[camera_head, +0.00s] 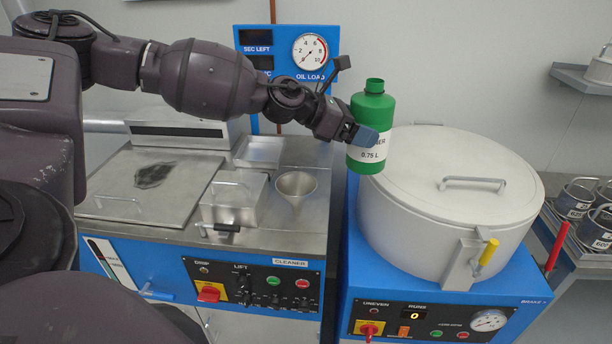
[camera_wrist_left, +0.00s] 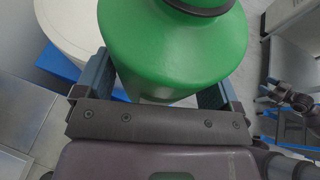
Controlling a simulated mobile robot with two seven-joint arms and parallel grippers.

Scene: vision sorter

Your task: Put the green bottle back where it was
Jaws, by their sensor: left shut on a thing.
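The green bottle (camera_head: 371,125) has a white label reading 0.75 L and an open-looking neck at the top. It is upright in the air, in front of the left side of the white lidded drum. My left gripper (camera_head: 362,136) is shut on the bottle's side. In the left wrist view the bottle (camera_wrist_left: 180,50) fills the space between the two fingers of the left gripper (camera_wrist_left: 165,85). The bottle's base shows no support under it. My right gripper is not in view.
The cleaner machine (camera_head: 290,247) stands at left, with a funnel (camera_head: 296,187) and a metal box (camera_head: 234,200) on top. The white drum (camera_head: 450,205) with a handled lid stands at right. Metal cups (camera_head: 574,200) sit on a far-right shelf. A blue gauge panel (camera_head: 285,50) stands behind.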

